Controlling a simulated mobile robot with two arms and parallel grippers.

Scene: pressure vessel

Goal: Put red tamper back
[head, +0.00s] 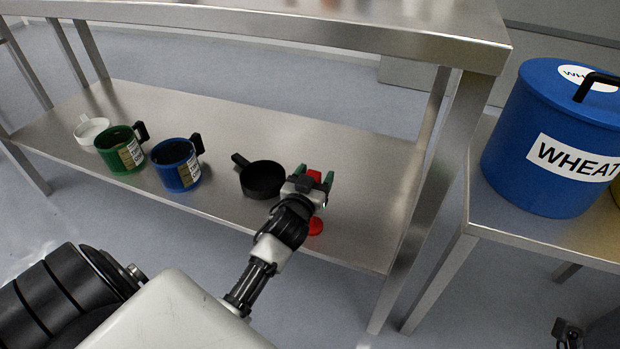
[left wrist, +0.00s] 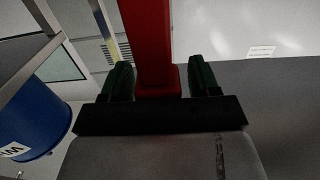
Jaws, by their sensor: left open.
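The red tamper (head: 316,226) stands on the lower steel shelf, near its front edge. Its red upper part shows between the green fingers of my left gripper (head: 316,180); the wrist hides the middle. In the left wrist view the red tamper (left wrist: 148,45) runs between the two green fingers of my left gripper (left wrist: 151,82). The fingers are open, one on each side of it, with gaps visible.
Left of the tamper on the lower shelf (head: 365,225) are a black pan (head: 263,180), a blue mug (head: 174,166), a green mug (head: 120,152) and a white dish (head: 91,130). A table leg (head: 440,190) and a blue WHEAT container (head: 550,125) stand right. The upper tabletop (head: 300,30) overhangs behind.

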